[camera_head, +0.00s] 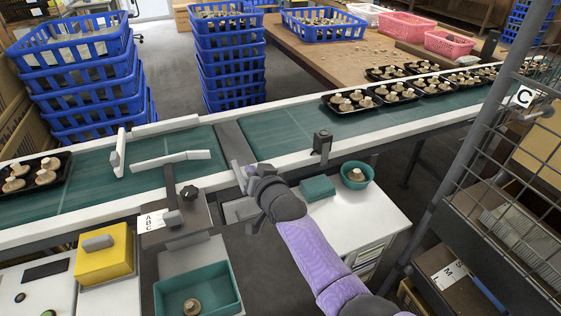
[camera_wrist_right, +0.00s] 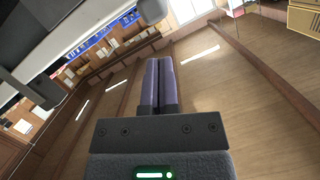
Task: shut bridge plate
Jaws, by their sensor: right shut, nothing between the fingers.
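A grey bridge plate (camera_head: 232,141) lies across the break between the two green conveyor belts, in the middle of the head view. I cannot tell whether it is fully down. My right gripper (camera_head: 242,178) is at the near rail beside the plate's near end. Its fingers are shut together with nothing between them, as the right wrist view (camera_wrist_right: 158,82) also shows. I cannot tell whether the fingertips touch the plate. My left gripper is out of view.
The left belt (camera_head: 92,180) carries a black mushroom tray at its left end; the right belt (camera_head: 295,127) carries several. A black clamp (camera_head: 322,143) stands on the near rail. A teal bin (camera_head: 165,297) and a yellow box (camera_head: 103,262) are near left; a wire rack is at right.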

